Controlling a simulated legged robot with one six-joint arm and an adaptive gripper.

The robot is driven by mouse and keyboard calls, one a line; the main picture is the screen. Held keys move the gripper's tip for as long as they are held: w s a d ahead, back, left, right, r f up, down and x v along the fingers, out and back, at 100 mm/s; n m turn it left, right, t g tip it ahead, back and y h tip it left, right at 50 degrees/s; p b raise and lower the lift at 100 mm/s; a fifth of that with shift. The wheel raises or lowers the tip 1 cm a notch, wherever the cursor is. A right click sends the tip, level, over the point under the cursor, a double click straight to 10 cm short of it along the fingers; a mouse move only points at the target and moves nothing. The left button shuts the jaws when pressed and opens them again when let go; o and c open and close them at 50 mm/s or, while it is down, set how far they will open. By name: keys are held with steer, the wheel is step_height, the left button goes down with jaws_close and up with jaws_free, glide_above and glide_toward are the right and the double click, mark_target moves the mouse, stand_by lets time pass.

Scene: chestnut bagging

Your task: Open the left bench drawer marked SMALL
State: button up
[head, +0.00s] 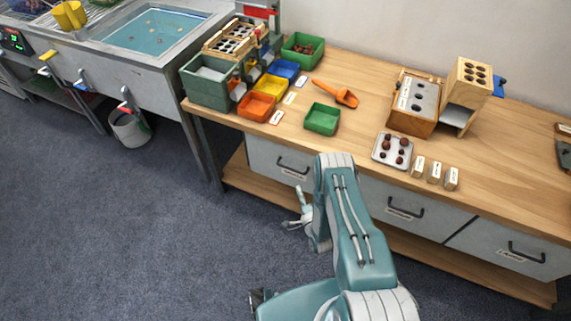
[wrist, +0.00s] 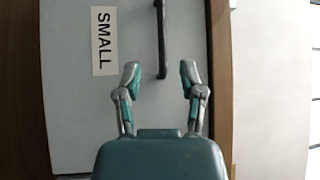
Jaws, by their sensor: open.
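The left bench drawer (head: 262,153) is a pale grey front under the wooden bench top, and it looks shut. Its dark bar handle (head: 293,169) shows in the head view; its label there is too small to read. In the wrist view the drawer front (wrist: 210,30) fills the middle, with a white SMALL label (wrist: 104,42) and the black handle (wrist: 161,40), all turned sideways. My gripper (wrist: 160,74) is open and empty; the handle's near end lies between its fingertips in the picture, and I see no contact. In the head view my gripper (head: 297,212) is in front of the drawers.
Two more drawers, middle (head: 410,208) and right (head: 510,247), look shut. The bench top (head: 350,70) holds coloured trays, an orange scoop (head: 335,93), a chestnut tray (head: 392,151) and wooden blocks. A lower shelf (head: 238,178) runs underneath. The carpet (head: 120,230) in front is clear.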

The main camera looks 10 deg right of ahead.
mark_target(290, 168)
steer(key=x, duration=1)
steer(key=shift+w+d, duration=0.1)
steer(key=shift+w, duration=0.25)
jaws_close()
